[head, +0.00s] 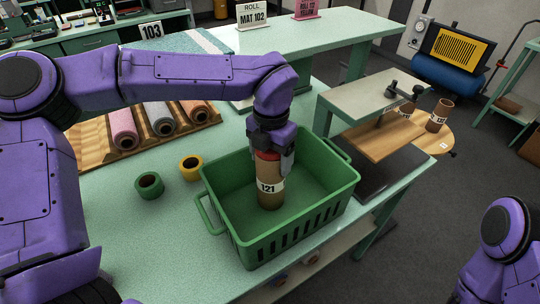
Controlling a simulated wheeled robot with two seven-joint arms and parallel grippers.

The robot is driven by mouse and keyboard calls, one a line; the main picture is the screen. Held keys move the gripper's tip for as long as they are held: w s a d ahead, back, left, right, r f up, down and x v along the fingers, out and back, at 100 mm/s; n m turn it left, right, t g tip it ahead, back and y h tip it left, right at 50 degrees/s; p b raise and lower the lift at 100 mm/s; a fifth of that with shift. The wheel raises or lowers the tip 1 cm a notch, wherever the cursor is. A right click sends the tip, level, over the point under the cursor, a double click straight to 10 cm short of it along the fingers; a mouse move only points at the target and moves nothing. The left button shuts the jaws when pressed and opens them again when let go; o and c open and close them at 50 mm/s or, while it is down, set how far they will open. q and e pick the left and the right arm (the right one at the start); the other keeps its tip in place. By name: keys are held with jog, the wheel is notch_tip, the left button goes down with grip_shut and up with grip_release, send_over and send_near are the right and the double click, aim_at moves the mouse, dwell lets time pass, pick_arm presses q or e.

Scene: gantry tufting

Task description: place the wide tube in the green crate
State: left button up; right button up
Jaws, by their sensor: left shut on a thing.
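The wide tube (270,190) is a brown cardboard tube with a red top end and a white label reading 121. It is upright inside the green crate (300,226), left of the crate's middle. My left gripper (269,155) points down over the crate and is shut on the upper end of the tube. Whether the tube's bottom touches the crate floor I cannot tell. The crate stands on the pale green table near its right front edge. My right gripper is not in view; only part of my right arm shows at the lower right.
A green ring (149,186) and a yellow ring (191,167) stand left of the crate. A wooden rack (88,148) holds pink, grey and salmon rolls behind them. A round wooden board (405,141) with brown tubes is at right. The table's front left is clear.

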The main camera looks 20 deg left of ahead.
pick_arm(q)
jog(key=o, duration=1.4)
jog(key=shift+w+f, duration=0.15)
notch_tip(320, 180, up, 12)
jog(key=shift+r+b, duration=0.2)
jog(key=shift+b, duration=0.1)
